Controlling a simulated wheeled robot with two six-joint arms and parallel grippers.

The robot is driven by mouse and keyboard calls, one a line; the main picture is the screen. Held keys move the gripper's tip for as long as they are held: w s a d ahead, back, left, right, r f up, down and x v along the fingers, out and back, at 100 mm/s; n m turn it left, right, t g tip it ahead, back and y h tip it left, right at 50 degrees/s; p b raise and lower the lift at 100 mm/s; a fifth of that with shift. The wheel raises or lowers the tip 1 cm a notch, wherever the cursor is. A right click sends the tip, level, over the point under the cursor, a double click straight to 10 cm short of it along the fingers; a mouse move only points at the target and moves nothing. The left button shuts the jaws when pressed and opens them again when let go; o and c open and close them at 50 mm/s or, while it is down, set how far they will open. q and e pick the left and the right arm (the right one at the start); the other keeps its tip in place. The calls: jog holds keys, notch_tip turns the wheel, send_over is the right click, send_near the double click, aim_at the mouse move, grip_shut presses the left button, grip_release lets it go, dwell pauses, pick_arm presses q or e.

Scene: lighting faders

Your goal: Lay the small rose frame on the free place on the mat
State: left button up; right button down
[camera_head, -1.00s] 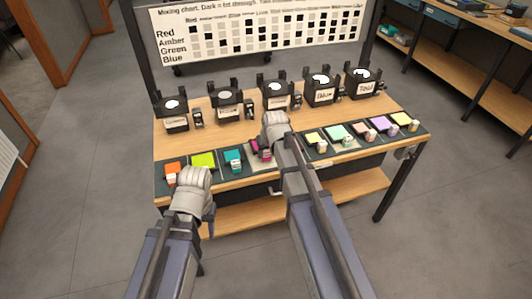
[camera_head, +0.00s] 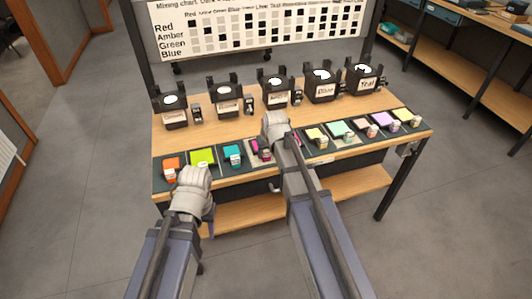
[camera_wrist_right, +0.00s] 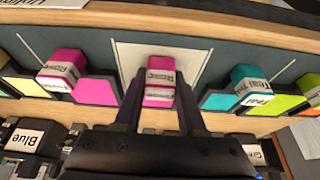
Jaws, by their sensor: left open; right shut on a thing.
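The small rose frame (camera_wrist_right: 160,72) is a magenta piece with a white label, between the fingers of my right gripper (camera_wrist_right: 158,108). My right gripper is shut on it. It is over the pale free place (camera_wrist_right: 128,60) on the dark mat (camera_wrist_right: 218,45); whether it touches the mat I cannot tell. In the head view the rose frame (camera_head: 262,152) shows just below my right gripper (camera_head: 272,138), which partly hides it. My left gripper (camera_head: 200,176) is open and empty, near the mat's front edge by the green frame.
Next to the pale place lie a teal frame (camera_head: 233,156) and another magenta frame (camera_wrist_right: 62,68). Orange (camera_head: 171,165) and green (camera_head: 204,156) frames lie further left, several pastel ones to the right. Labelled black lamps (camera_head: 277,94) stand behind; bare wood lies between.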

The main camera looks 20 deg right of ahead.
jog(key=shift+c, duration=2)
grip_release()
jog(key=shift+r, duration=0.1)
jog(key=w+r+p+v, duration=0.1)
jog(key=w+p+v, duration=0.1)
jog(key=p+v, duration=1.2)
jog(key=shift+w, duration=0.25)
